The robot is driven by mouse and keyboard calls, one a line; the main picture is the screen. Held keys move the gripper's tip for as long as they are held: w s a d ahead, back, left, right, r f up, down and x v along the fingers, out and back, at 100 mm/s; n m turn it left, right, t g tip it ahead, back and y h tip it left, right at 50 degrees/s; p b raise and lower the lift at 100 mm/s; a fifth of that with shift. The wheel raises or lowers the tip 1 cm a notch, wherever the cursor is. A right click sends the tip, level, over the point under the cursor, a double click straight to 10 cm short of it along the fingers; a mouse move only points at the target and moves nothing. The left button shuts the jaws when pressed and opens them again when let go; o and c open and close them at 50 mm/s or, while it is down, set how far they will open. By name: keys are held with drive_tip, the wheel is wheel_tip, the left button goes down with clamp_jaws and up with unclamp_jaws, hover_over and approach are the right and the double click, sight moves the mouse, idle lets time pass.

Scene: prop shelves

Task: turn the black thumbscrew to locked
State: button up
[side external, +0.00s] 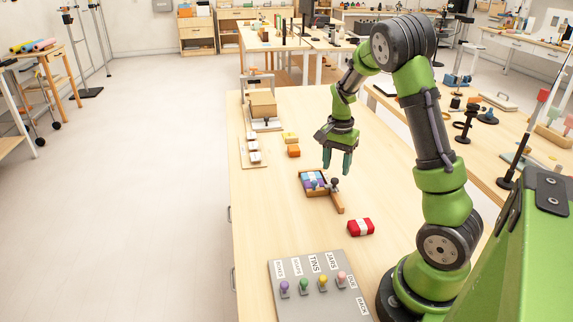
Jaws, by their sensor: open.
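The black thumbscrew (335,183) appears to be the small dark knob at the right side of a shallow wooden tray (306,191). A short wooden bar (339,205) runs from beside it toward the near side. Whether the thumbscrew stands at locked cannot be told at this size. My gripper (336,168) points down with its two teal fingers apart and nothing between them. It appears above and slightly behind the thumbscrew, not visibly touching it.
A red-and-white block (361,227) lies nearer. A grey labelled panel (318,299) with several colored knobs stands in front. The left tabletop is mostly clear.

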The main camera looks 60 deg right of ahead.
sight(335, 179)
wheel_tip(335, 179, up, 13)
idle(0.4)
drive_tip(key=s+a+r+n+t, duration=0.1)
drive_tip(key=a+n, duration=0.3)
drive_tip(key=a, duration=0.5)
drive_tip(key=s+a+n+t+y, duration=0.1)
drive_tip(key=s+a+n+t, duration=0.2)
drive_tip(key=a, duration=0.6)
drive_tip(key=s+a+r+n+t+y, duration=0.1)
drive_tip(key=s+a+n+t, duration=0.2)
drive_tip(key=a+n, duration=0.3)
drive_tip(key=s+a, duration=0.1)
drive_tip(key=a, duration=0.2)
drive_tip(key=shift+r, duration=0.35)
